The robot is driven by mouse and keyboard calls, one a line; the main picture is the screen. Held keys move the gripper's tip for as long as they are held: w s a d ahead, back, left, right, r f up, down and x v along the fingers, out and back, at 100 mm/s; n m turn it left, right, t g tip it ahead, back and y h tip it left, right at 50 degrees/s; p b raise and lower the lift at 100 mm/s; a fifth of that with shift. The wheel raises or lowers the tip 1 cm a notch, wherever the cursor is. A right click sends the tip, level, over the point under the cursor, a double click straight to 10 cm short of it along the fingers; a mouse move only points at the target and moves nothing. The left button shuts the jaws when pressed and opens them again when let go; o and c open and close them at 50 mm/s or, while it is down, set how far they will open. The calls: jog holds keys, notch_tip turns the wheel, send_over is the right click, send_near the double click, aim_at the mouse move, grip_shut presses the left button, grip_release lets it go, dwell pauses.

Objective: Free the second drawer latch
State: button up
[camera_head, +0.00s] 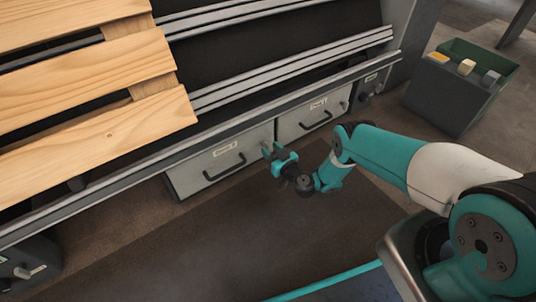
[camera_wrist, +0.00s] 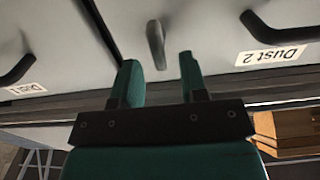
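The second drawer, labelled Dust 2 (camera_wrist: 222,22), is on the right of the wrist view and is the left drawer (camera_head: 205,167) in the head view. Its grey latch (camera_wrist: 155,38) is a short bar near the drawer's side edge, running up and down the wrist picture. My gripper (camera_wrist: 159,63) is open, with one teal finger on each side of the latch's near end; gaps show on both sides. I cannot tell how deep the latch sits between the fingers. In the head view my gripper (camera_head: 272,153) is at the drawer's right edge and hides the latch.
The Dust 1 drawer (camera_head: 297,124) stands to the right in the head view, with its own knob (camera_head: 343,104). A metal rail (camera_head: 150,160) runs above the drawers, with a wooden pallet (camera_head: 90,75) over it. The floor in front is clear.

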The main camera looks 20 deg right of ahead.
jog(key=shift+b+x, duration=0.5)
jog(key=shift+x, duration=0.6)
grip_shut()
